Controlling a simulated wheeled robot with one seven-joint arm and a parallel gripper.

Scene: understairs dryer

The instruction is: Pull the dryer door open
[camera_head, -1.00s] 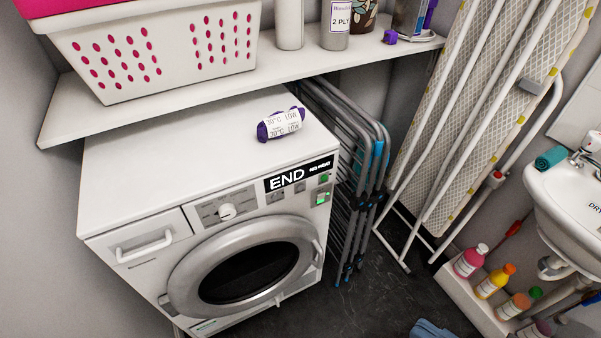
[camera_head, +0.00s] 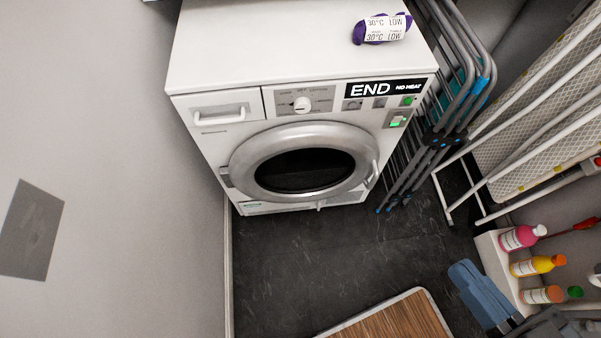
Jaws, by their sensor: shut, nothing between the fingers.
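The white dryer (camera_head: 215,55) stands against the wall, its display reading END and NO HEAT. Its round dryer door (camera_head: 250,150) has a silver ring and dark glass, and looks shut. A pale handle (camera_head: 373,174) shows at the ring's right edge. A grey piece like a hinge (camera_head: 225,177) is at the left edge. My gripper is not in view, so its place relative to the door cannot be seen.
A purple bundle with a label (camera_head: 381,29) lies on the dryer top. Folded racks (camera_head: 440,130) stand close on the dryer's right. Several bottles (camera_head: 522,237) and a blue object (camera_head: 480,290) are at lower right. Dark floor (camera_head: 285,265) before the door is clear, with a wooden board (camera_head: 395,322) nearer.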

